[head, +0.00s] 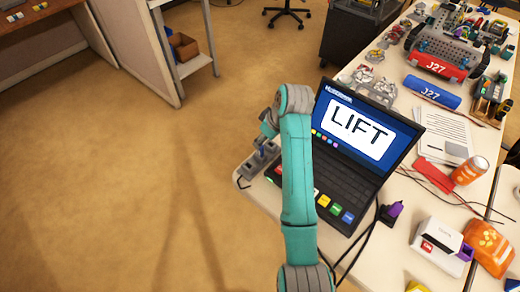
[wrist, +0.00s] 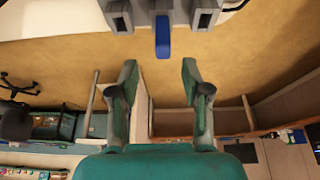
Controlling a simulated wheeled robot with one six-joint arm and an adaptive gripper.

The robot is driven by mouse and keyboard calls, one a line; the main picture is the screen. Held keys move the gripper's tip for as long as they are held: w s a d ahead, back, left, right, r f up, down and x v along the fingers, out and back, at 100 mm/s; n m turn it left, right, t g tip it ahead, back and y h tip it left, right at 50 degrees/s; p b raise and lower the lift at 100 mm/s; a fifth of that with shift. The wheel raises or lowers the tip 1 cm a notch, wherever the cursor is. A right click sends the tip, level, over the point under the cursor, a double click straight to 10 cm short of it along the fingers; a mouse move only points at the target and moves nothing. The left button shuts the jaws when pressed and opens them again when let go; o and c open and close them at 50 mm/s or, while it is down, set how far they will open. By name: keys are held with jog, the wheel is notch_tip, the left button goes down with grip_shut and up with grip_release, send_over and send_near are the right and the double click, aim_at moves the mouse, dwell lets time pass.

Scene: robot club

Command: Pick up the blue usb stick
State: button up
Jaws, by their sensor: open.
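The blue usb stick (wrist: 162,38) shows in the wrist view at the top middle, sticking out between grey blocks of a holder (wrist: 205,14). In the head view the stick (head: 261,147) is small and stands up from the grey holder (head: 257,163) at the table's left edge, beside the laptop. My gripper (wrist: 160,64) is open and empty, its fingers spread to either side of the stick's line. The stick appears just beyond the fingertips, apart from them. In the head view my gripper (head: 267,130) is close above the holder, partly hidden by my arm.
An open laptop (head: 350,150) showing "LIFT" stands right of my arm. Behind and right are a cable, a purple stick (head: 395,209), an orange can (head: 469,170), a white box (head: 440,245) and an orange pouch (head: 489,248). The floor left of the table is clear.

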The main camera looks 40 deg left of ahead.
aim_at(260, 152)
jog(key=shift+s+d+x, duration=0.1)
jog(key=shift+d+x, duration=0.05)
jog(key=shift+x, duration=0.8)
jog(key=shift+s+d+x, duration=0.1)
jog(key=shift+d+x, duration=0.05)
jog(key=shift+x, duration=0.75)
jog(key=shift+s+d+x, duration=0.1)
jog(key=shift+d+x, duration=0.05)
jog(key=shift+x, duration=0.8)
jog(key=shift+f, duration=0.15)
grip_shut()
